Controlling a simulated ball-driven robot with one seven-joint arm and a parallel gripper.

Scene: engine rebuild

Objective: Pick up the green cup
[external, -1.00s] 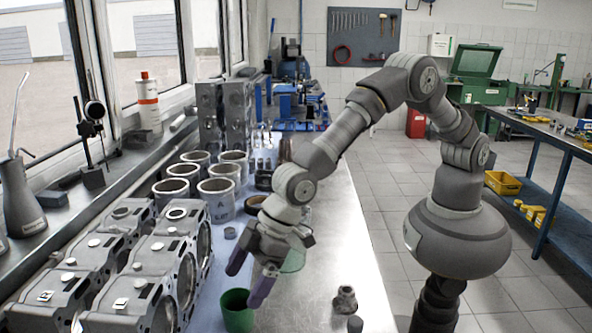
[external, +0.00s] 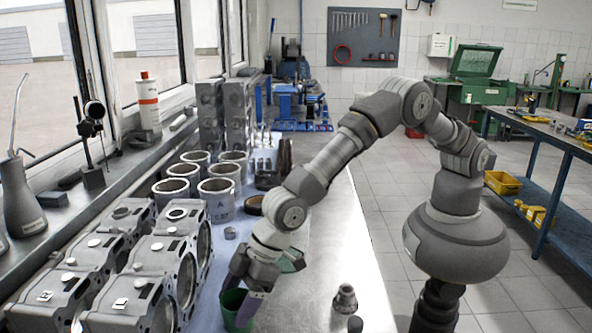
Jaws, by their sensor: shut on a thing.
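A green cup (external: 231,303) stands upright on the bench, at the bottom of the external view. My gripper (external: 243,303), with purple fingers, reaches down from above and is shut on the cup. One finger covers the cup's right side, and the far finger is partly hidden. A second green object (external: 292,262), perhaps another cup, shows partly behind my wrist. Its full shape is hidden.
Grey engine blocks (external: 150,265) stand close to the left of the cup, with several pale cylinder liners (external: 218,198) farther back. A small metal part (external: 345,299) stands to the right. The bench between it and the gripper is clear.

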